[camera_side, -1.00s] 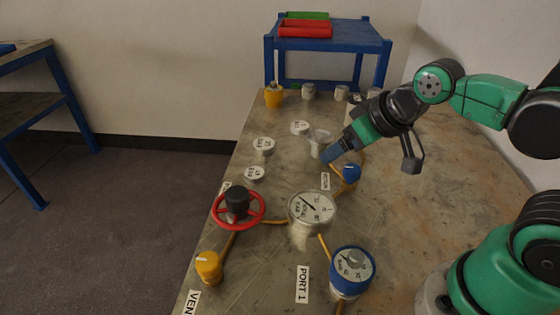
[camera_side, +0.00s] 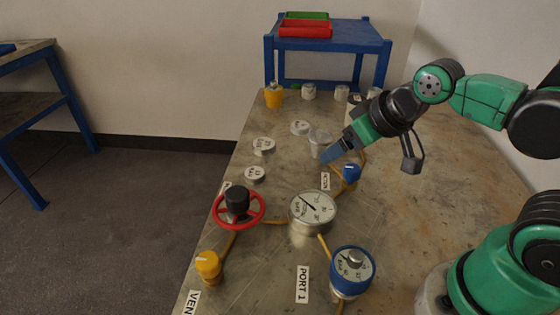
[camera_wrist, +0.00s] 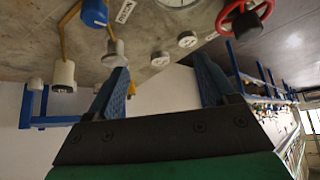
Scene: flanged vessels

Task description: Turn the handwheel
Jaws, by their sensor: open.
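The red handwheel (camera_side: 239,224) with a black hub stands at the left front of the table in the side view. In the wrist view the handwheel (camera_wrist: 243,18) shows at the top right, partly cut off by the frame edge. My gripper (camera_side: 328,155) is over the table's middle, well behind and to the right of the handwheel, beside a small grey-topped fitting (camera_side: 319,139). In the wrist view my gripper (camera_wrist: 163,85) has its two blue fingers wide apart, with nothing held between them.
A gauge (camera_side: 313,210) stands right of the handwheel, and a blue-rimmed gauge (camera_side: 352,268) stands nearer the front. A yellow cap (camera_side: 208,266) is in front of the handwheel. A blue knob (camera_side: 351,173) is near my gripper. Several low white discs lie behind the handwheel.

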